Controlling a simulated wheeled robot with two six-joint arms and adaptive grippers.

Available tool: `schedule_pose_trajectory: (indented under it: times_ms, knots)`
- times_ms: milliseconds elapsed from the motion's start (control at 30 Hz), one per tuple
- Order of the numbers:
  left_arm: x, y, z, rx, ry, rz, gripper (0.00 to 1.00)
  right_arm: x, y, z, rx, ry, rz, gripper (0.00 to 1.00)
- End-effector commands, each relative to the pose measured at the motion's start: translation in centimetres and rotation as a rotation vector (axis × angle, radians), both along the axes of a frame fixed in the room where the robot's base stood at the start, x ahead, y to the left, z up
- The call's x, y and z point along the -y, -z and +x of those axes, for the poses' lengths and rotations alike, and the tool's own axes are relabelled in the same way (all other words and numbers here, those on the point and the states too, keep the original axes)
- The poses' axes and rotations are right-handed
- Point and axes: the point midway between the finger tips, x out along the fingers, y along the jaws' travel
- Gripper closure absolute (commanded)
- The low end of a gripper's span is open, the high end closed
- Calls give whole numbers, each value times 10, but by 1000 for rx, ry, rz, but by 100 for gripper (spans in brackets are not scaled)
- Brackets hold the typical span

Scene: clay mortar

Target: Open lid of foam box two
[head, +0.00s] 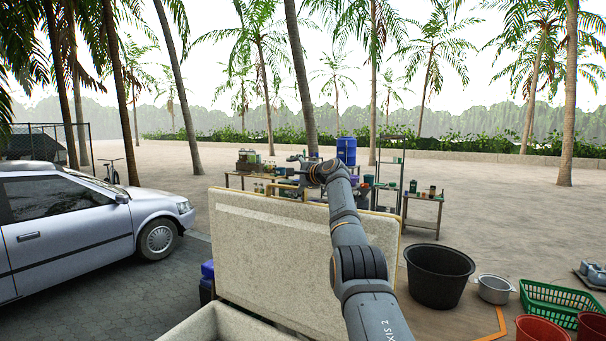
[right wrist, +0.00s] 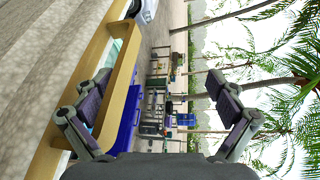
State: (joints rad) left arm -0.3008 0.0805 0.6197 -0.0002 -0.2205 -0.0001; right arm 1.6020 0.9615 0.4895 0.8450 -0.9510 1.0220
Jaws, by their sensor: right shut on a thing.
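The foam box lid (head: 300,245) is a large speckled off-white panel standing steeply raised in the head view, with a yellow-tan rim along its top. The open foam box (head: 215,325) shows below it at the bottom edge, mostly out of frame. A yellow handle (head: 287,187) sits at the lid's top edge. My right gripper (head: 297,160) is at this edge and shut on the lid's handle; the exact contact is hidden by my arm. In the right wrist view, the tan handle (right wrist: 129,105) runs beside the left-hand finger. My left gripper is not in view.
A silver car (head: 80,225) stands at left. Right of the lid are a black tub (head: 438,278), a grey pot (head: 494,289), a green basket (head: 560,300) and red buckets (head: 541,329). Behind are a cluttered table (head: 235,178) and a blue barrel (head: 346,150). Sandy ground beyond is open.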

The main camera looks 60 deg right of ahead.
Motion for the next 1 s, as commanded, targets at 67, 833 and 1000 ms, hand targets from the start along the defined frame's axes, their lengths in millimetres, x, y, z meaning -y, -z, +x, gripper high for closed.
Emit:
schedule_pose_trajectory:
  times_ms: [67, 833, 1000]
  knots:
    - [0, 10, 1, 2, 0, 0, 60, 1, -19, -10, 44, 11, -18, 31]
    - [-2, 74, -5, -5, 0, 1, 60, -14, -17, -57, 32, 11, -16, 72]
    - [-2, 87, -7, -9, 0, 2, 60, -18, -17, -69, 28, 11, -15, 72]
